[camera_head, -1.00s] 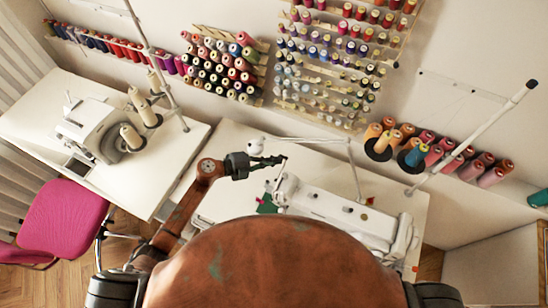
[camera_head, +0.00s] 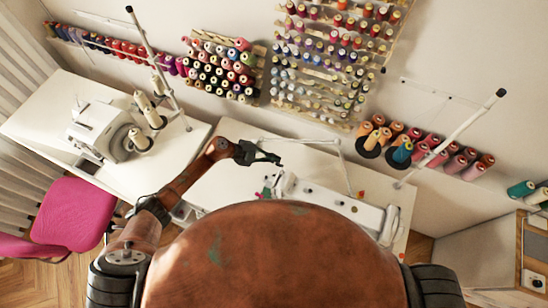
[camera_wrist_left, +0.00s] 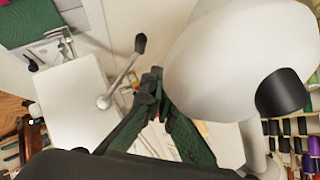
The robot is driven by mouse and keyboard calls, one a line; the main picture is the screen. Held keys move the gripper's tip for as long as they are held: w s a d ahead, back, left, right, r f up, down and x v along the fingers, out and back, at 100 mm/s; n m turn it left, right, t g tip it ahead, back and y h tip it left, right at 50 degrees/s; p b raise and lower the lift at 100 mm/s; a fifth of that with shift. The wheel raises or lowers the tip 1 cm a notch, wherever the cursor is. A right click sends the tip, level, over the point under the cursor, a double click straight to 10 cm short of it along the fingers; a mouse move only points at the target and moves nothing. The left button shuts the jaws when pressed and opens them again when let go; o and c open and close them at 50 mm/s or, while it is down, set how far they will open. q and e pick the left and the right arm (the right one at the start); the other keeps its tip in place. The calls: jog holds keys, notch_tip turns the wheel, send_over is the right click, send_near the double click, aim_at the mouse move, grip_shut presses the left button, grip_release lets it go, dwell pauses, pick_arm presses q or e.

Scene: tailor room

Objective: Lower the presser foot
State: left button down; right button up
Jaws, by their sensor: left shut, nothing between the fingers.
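The white sewing machine (camera_head: 335,201) lies on the right-hand table, partly hidden behind my body in the head view. My left gripper (camera_head: 276,159) is above and just behind the left end of the machine, shut and empty. In the left wrist view its dark green fingers (camera_wrist_left: 155,88) are closed together. A thin metal lever with a dark knob (camera_wrist_left: 140,43) shows left of the fingertips, apart from them. I cannot tell whether it is the presser foot lever. The presser foot itself cannot be made out. My right gripper is not in view.
A large white rounded body with a black end (camera_wrist_left: 240,60) fills the upper right of the left wrist view, close to the fingers. A thread stand pole (camera_head: 450,138) rises right of the machine. The white table (camera_head: 225,185) is mostly clear at left.

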pick_arm(q)
jog(key=shift+r+p, duration=0.7)
jog(key=shift+r, duration=0.1)
jog(key=v, duration=1.2)
jog(key=shift+w+f, duration=0.1)
